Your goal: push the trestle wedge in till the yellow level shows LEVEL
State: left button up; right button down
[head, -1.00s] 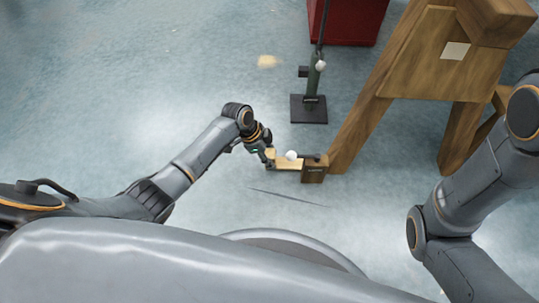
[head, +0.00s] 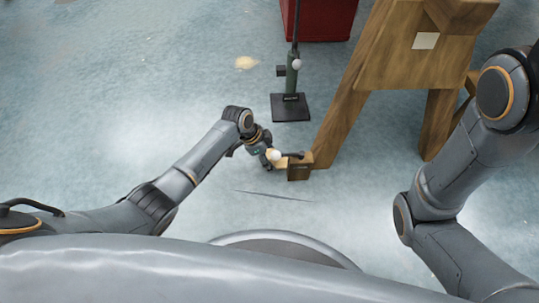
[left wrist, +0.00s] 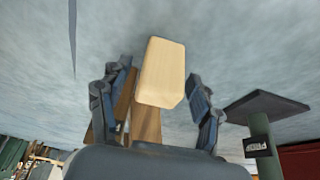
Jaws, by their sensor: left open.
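The pale wooden wedge (head: 280,164) lies at the trestle's foot in the head view, its outer end at my left gripper (head: 268,156). In the left wrist view the wedge (left wrist: 163,72) shows end-on between the two fingers of my left gripper (left wrist: 160,95). These fingers are open, one on each side, with gaps visible. A dark brown block (head: 300,170) sits by the foot of the wooden trestle (head: 335,120). I cannot make out the yellow level or its reading. My right arm shows at the right, but its gripper is out of view.
A dark green post on a black square base (head: 291,108) stands just left of the trestle leg. A red cabinet (head: 322,20) is behind it. The floor to the left is clear.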

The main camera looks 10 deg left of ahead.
pick_arm(q)
jog(key=v, duration=1.2)
